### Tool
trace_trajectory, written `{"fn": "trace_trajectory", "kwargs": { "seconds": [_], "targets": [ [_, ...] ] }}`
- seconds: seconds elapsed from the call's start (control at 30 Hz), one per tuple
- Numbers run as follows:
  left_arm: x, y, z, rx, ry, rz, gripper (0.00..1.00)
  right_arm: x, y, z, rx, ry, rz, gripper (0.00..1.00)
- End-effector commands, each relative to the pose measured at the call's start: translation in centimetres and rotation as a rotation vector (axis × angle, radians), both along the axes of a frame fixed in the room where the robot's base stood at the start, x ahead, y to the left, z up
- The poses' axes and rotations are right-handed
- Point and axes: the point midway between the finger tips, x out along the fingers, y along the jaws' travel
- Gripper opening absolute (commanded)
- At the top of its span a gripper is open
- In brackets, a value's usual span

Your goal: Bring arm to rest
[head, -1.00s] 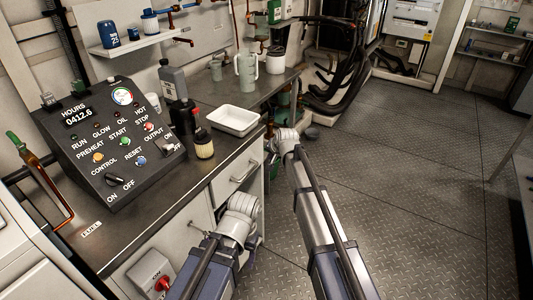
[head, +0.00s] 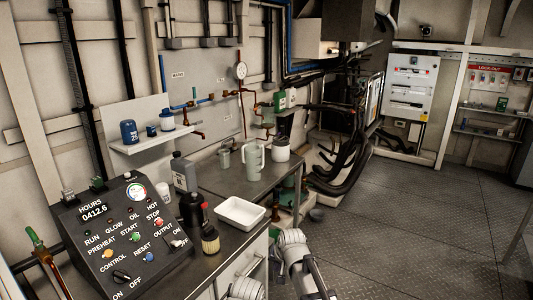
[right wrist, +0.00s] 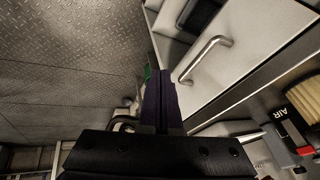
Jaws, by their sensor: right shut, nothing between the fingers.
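My right gripper (right wrist: 162,90) shows in the right wrist view, its dark fingers closed together with nothing between them. It points past the bench's white drawer front (right wrist: 240,50) with a metal handle, and the floor (right wrist: 70,60) lies to the left. In the head view, part of my right arm (head: 297,262) rises from the bottom edge beside the bench; its fingers cannot be made out there. Part of my left arm (head: 245,289) shows at the bottom edge, and its gripper is out of view.
The bench holds a control panel (head: 120,245), a white tray (head: 241,213), a bristled item (head: 210,240), a jug (head: 253,161) and bottles. A shelf (head: 155,138) hangs above. Black hoses (head: 345,155) stand at the back. The floor at right (head: 430,230) is clear.

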Motion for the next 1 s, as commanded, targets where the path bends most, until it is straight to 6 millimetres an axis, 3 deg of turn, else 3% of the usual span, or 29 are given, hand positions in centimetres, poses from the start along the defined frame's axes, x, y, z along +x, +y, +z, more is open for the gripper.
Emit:
{"fn": "trace_trajectory", "kwargs": {
  "seconds": [0.03,0.2,0.3,0.4,0.5,0.6,1.0],
  "targets": [
    [0.0,0.0,1.7,0.0,0.0,0.0,0.67,-4.6,0.3,1.1,-0.051,0.05,0.071,0.0],
    [0.0,0.0,4.0,0.0,0.0,0.0,0.67,-15.5,0.0,2.1,-0.215,0.228,0.311,0.0],
    [0.0,0.0,5.0,0.0,0.0,0.0,0.67,-20.4,-0.6,2.8,-0.285,0.315,0.42,0.0],
    [0.0,0.0,5.6,0.0,0.0,0.0,0.67,-23.7,-1.2,3.4,-0.331,0.377,0.496,0.0],
    [0.0,0.0,5.9,0.0,0.0,0.0,0.67,-25.6,-1.6,3.7,-0.357,0.416,0.543,0.0],
    [0.0,0.0,5.9,0.0,0.0,0.0,0.67,-26.2,-1.8,3.8,-0.368,0.432,0.56,0.0],
    [0.0,0.0,5.8,0.0,0.0,0.0,0.67,-26.1,-1.8,3.7,-0.368,0.433,0.561,0.0]
  ]
}}
